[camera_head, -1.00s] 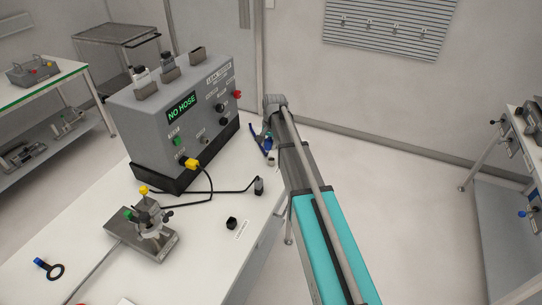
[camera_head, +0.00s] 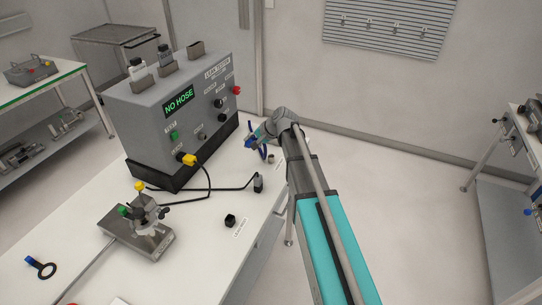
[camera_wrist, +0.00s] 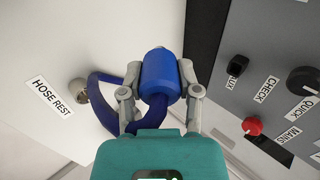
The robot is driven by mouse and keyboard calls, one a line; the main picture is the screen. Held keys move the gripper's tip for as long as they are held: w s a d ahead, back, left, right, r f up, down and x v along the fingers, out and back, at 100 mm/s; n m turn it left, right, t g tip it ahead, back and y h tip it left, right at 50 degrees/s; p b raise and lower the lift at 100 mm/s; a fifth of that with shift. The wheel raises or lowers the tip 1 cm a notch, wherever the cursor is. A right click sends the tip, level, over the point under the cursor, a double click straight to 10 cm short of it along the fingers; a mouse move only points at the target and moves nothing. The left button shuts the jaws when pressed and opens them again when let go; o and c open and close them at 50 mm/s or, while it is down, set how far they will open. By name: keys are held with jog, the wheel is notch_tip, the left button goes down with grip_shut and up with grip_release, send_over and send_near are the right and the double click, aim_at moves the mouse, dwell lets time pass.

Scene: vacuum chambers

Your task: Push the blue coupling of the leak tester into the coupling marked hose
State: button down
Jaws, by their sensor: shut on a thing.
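My gripper (camera_wrist: 158,85) is shut on the blue coupling (camera_wrist: 160,75), with one finger on each side of it. A dark blue hose (camera_wrist: 105,88) loops from the coupling off to the left. In the head view my gripper (camera_head: 256,137) is small, just right of the leak tester (camera_head: 150,115). The tester's display reads NO HOSE. Its panel (camera_wrist: 265,65) is at the right of the wrist view, apart from the coupling, with a port marked AUX (camera_wrist: 236,66). I cannot make out which coupling is marked hose; the small head-view labels are unreadable.
A round metal post (camera_wrist: 80,90) stands beside the HOSE REST label (camera_wrist: 53,97). A red knob (camera_wrist: 252,126) and black knobs (camera_wrist: 303,80) stick out from the panel.

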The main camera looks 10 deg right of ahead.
jog(key=w+a+r+t+y+b, duration=0.1)
jog(key=a+t+y+b, duration=0.4)
jog(key=a+b, duration=0.6)
jog(key=shift+w+a+r+t+y+b, duration=0.15)
jog(key=shift+a+t+y+b, duration=0.35)
jog(key=shift+y, duration=0.8)
jog(key=shift+x, duration=1.5)
dwell(3.1)
jog(key=shift+c, duration=1.3)
grip_release()
jog(key=shift+a, duration=0.1)
jog(key=shift+o, duration=0.2)
